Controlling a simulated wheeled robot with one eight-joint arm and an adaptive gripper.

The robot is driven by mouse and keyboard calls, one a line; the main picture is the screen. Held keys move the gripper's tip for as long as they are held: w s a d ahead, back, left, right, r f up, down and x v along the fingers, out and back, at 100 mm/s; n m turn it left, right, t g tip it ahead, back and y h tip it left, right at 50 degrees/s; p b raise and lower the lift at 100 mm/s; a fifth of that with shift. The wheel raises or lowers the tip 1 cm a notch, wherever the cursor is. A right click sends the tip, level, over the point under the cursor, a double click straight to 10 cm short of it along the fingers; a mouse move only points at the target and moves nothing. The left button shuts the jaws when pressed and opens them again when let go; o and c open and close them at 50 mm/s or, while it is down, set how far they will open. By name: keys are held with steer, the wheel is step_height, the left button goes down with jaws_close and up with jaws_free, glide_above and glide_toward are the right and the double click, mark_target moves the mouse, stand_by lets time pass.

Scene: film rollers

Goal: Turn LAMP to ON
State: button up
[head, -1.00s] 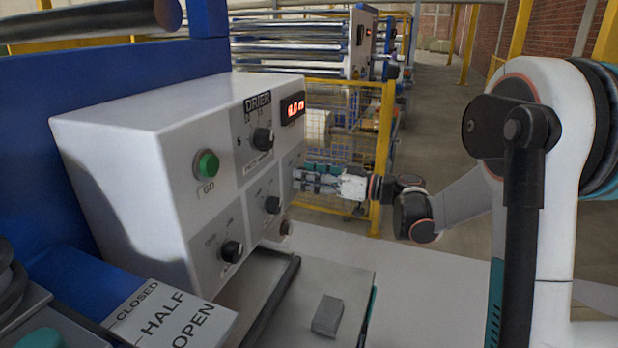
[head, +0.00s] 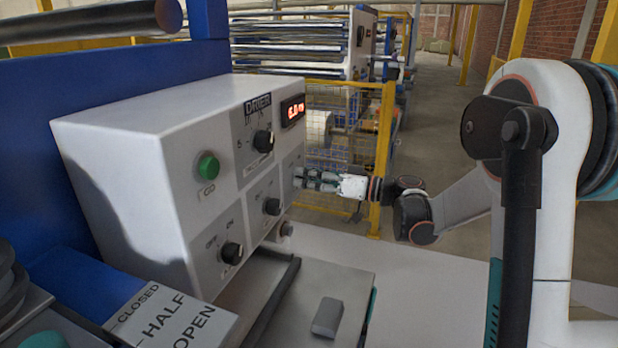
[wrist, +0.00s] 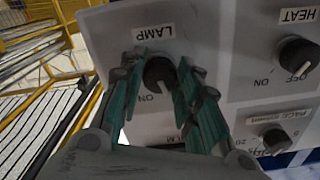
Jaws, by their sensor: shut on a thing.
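The LAMP knob (wrist: 159,74) is a round black knob on a light grey panel, under the LAMP label (wrist: 153,32) in the wrist view. The word ON shows just below the knob. An OFF mark is not visible; a finger may cover it. My gripper (wrist: 158,82) is shut on the LAMP knob, with one green-padded finger on each side. In the head view my gripper (head: 300,178) is at the far right end of the control box, and the LAMP knob is hidden there. I cannot clearly read where the knob points.
The HEAT knob (wrist: 297,52) and a smaller knob (wrist: 275,140) sit to the right in the wrist view. The DRIER control box (head: 115,135) also carries a green GO button (head: 208,166). A yellow fence (head: 382,150) stands behind my gripper.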

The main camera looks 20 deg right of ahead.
steer(key=m, duration=0.4)
steer(key=shift+m, duration=0.3)
steer(key=shift+m+p, duration=0.35)
steer(key=shift+m, duration=1.95)
steer(key=o, duration=1.1)
steer(key=shift+c, duration=0.2)
steer(key=v, duration=1.2)
